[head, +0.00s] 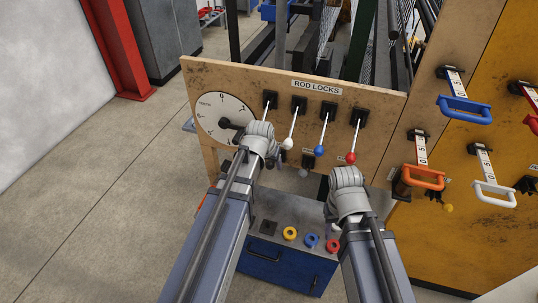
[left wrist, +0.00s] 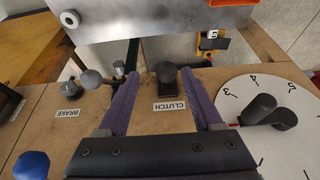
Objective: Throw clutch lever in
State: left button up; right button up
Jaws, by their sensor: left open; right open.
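The clutch lever (left wrist: 166,72) has a black knob on a dark base and stands out from the tan panel, above the upside-down CLUTCH label (left wrist: 169,105) in the left wrist view. My left gripper (left wrist: 159,76) is open, with one purple finger on each side of the lever; contact cannot be told. In the head view my left gripper (head: 262,136) is at the panel near the dial and hides the clutch lever. My right gripper (head: 346,178) is open just below the red-knobbed rod lock lever (head: 350,157); its fingers are mostly hidden.
The dial (head: 222,117) with its black crank lies left of my left gripper. White and blue rod lock levers (head: 319,150) stand between the grippers. The grey-knobbed brake lever (left wrist: 91,79) is nearby. A blue cabinet (head: 277,262) stands below; colored handles (head: 423,178) are at right.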

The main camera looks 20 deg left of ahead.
aim_at(271, 167)
pick_arm(q)
jog(key=shift+w+a+r, duration=0.15)
jog(key=shift+w+a, duration=0.3)
jog(key=shift+w, duration=0.15)
jog(key=b+x, duration=0.7)
jog(key=x, duration=0.1)
jog(key=shift+r, duration=0.1)
pick_arm(e)
notch_tip(271, 167, down, 7)
jog(key=shift+w+a, duration=0.15)
jog(key=shift+w, duration=0.2)
pick_arm(q)
jog(key=shift+s, duration=0.1)
grip_shut()
dwell(0.4)
